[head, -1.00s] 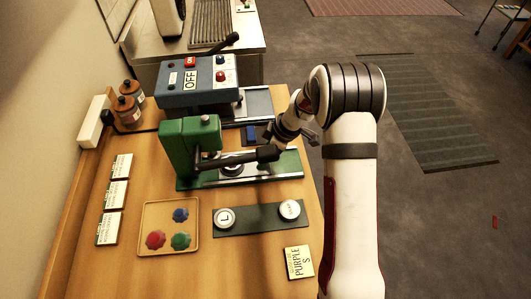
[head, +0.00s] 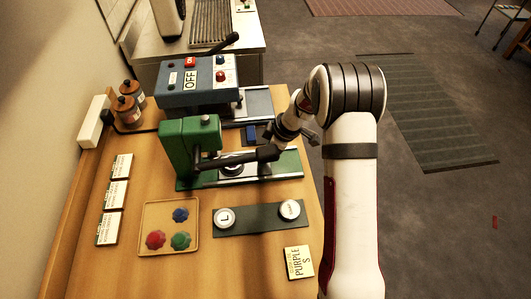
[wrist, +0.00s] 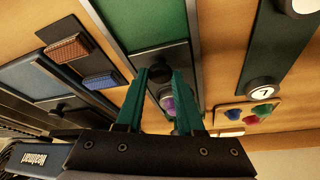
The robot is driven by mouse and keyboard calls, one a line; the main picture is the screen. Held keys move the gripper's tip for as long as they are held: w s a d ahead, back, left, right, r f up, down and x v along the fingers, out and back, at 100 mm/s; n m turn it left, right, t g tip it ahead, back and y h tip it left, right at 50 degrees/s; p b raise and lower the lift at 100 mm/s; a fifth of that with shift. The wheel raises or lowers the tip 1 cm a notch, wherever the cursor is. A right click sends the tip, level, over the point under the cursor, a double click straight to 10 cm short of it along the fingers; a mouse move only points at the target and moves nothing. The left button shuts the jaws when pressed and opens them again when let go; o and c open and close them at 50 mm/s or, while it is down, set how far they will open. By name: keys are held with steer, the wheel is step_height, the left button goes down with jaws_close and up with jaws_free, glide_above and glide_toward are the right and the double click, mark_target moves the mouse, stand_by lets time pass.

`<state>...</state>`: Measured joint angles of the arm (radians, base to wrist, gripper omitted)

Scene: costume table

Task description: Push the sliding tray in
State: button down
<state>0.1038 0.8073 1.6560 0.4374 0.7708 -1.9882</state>
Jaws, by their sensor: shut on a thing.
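The sliding tray (head: 285,165) is a green bed between metal rails at the foot of the green press (head: 180,145). In the wrist view, the gripper's teal fingers (wrist: 160,85) are closed around a black knob (wrist: 160,72) at the tray. A small purple piece (wrist: 168,103) shows between the fingers. The exact grip is partly hidden.
A blue press (head: 200,85) with an OFF sign stands behind. In front lie a dark plate (head: 260,220) with two white discs, a wooden dish (head: 148,240) of coloured pieces and a PURPLE S card (head: 298,262). Bare table lies near the front.

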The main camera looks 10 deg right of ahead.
mark_target(250, 165)
stand_by(0.7)
steer(key=shift+a, duration=2.4)
steer(key=c, duration=0.5)
jaws_free()
steer(key=shift+c, duration=0.2)
steer(key=v, duration=1.5)
steer(key=shift+d+r, duration=0.3)
steer(key=shift+s, duration=0.15)
